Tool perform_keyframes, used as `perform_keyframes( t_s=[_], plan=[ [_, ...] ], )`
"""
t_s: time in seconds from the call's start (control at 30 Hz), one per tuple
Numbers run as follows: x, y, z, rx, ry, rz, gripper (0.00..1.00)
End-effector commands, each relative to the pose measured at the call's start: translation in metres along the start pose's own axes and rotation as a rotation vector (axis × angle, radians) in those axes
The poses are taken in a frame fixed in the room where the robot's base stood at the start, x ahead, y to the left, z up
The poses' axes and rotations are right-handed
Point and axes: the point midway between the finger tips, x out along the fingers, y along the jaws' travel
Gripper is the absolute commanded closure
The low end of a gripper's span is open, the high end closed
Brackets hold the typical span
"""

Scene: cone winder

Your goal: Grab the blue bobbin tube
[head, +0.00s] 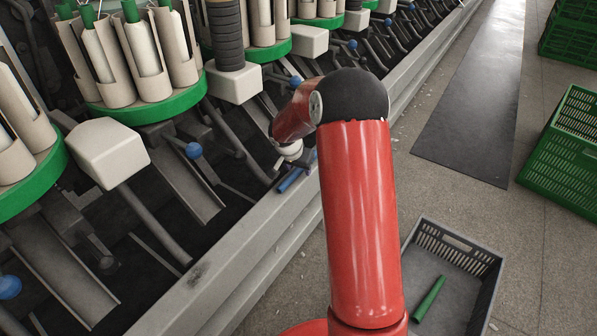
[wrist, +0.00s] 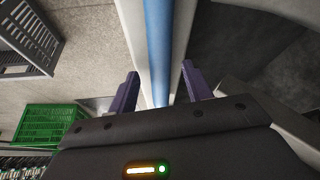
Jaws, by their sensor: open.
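The blue bobbin tube (head: 290,180) lies at the inner edge of the machine's long grey front rail, just below the end of my arm. In the wrist view the blue tube (wrist: 158,45) runs lengthwise between the two purple fingers. My gripper (wrist: 160,86) is open, with one finger on each side of the tube's line and a visible gap to each. Whether the fingertips reach down around the tube cannot be told. In the head view my arm hides most of the gripper.
The grey rail (head: 225,262) borders the winder, with metal chutes and blue knobs behind it. A grey crate (head: 480,255) on the floor holds a green tube (head: 429,299). Green crates (head: 567,160) stand at right beside a dark mat (head: 475,95).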

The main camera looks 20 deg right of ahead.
Motion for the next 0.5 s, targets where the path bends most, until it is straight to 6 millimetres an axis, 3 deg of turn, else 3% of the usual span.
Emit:
perform_keyframes(
  t_s=[0.2,0.5],
  plan=[
    [0.0008,0.0,-0.0002,0.0,0.0,0.0,0.5],
    [0.0006,0.0001,-0.0001,0.0,0.0,0.0,0.88]
  ],
)
